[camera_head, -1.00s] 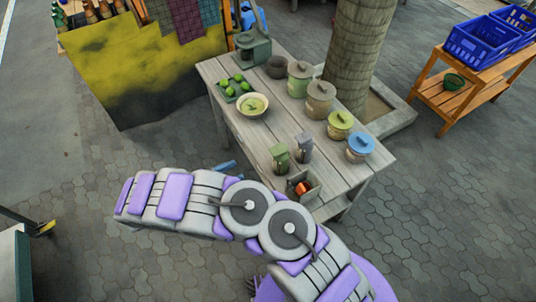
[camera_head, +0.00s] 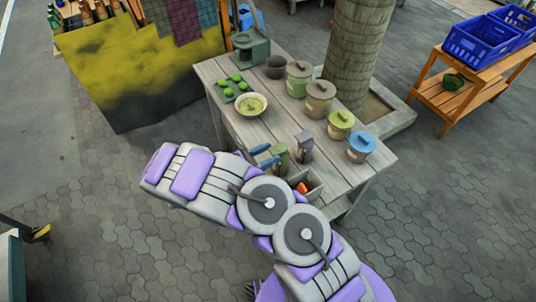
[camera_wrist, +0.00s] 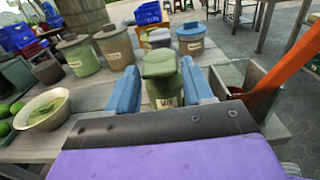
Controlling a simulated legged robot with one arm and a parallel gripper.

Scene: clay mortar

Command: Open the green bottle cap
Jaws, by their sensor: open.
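The green bottle (camera_head: 281,158) stands upright on the wooden table in the head view, its green cap (camera_wrist: 160,62) on top. In the wrist view the bottle (camera_wrist: 166,92) stands straight ahead, lined up between my two blue fingers. My gripper (camera_head: 271,154) is open at cap height, at the left side of the bottle in the head view. The fingers (camera_wrist: 160,75) lie one on each side of the bottle, with a gap showing to the cap. I cannot tell how far the tips reach around it. The lower bottle is partly hidden by my gripper.
A grey bottle (camera_head: 304,147) stands close to the right of the green one. A wooden box (camera_head: 315,186) with an orange-red item is near the front edge. Lidded jars (camera_head: 340,124) line the far side. A bowl (camera_head: 250,104) and green fruits (camera_head: 236,84) are to the left.

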